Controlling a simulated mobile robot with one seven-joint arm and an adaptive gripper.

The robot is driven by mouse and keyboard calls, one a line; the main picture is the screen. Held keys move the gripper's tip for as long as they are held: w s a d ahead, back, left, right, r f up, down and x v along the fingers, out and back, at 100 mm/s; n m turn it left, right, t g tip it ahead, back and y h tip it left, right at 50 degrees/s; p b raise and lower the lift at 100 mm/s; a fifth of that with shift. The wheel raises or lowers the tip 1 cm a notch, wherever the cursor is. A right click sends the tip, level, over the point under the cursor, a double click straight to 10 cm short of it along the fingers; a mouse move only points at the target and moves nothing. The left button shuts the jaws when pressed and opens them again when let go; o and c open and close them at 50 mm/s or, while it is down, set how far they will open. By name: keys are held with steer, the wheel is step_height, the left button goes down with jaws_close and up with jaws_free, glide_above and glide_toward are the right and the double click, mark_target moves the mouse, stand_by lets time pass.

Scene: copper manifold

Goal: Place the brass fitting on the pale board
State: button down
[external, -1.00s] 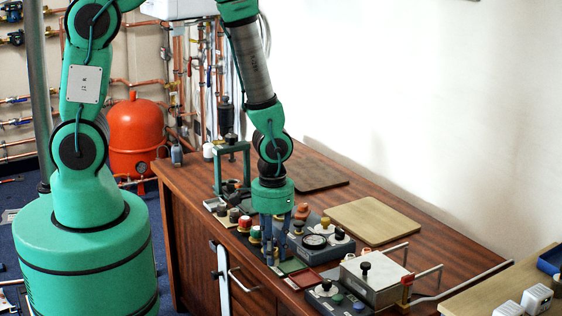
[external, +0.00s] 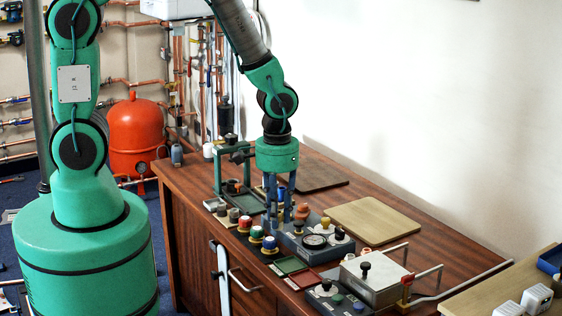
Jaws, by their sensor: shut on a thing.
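The pale board (external: 385,229) lies flat on the brown bench, and its visible top is bare. My gripper (external: 280,222) points down over the bench, left of the board and apart from it. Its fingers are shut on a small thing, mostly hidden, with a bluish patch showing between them. I cannot tell whether it is the brass fitting. An orange-brown, rounded piece (external: 302,212) stands just right of the fingers, beside a grey gauge box. I cannot tell whether that piece is brass.
The gauge box (external: 314,241) stands between my gripper and the board. Capped pieces, red (external: 245,222), green (external: 256,232) and blue (external: 269,243), line the front edge. A green frame (external: 218,175) stands left, a dark board (external: 318,178) behind, and a metal box (external: 374,277) right.

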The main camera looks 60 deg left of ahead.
steer(key=w, duration=0.2)
steer(key=p, duration=0.1)
glide_above(370, 225)
step_height(370, 225, down, 4)
steer(key=shift+w+f+m, duration=0.15)
steer(key=shift+f+m, duration=0.15)
steer(key=shift+f, duration=0.3)
steer(key=shift+f+b, duration=0.55)
steer(key=shift+f, duration=2.55)
steer(key=shift+f+b, duration=0.35)
steer(key=shift+f, duration=1.55)
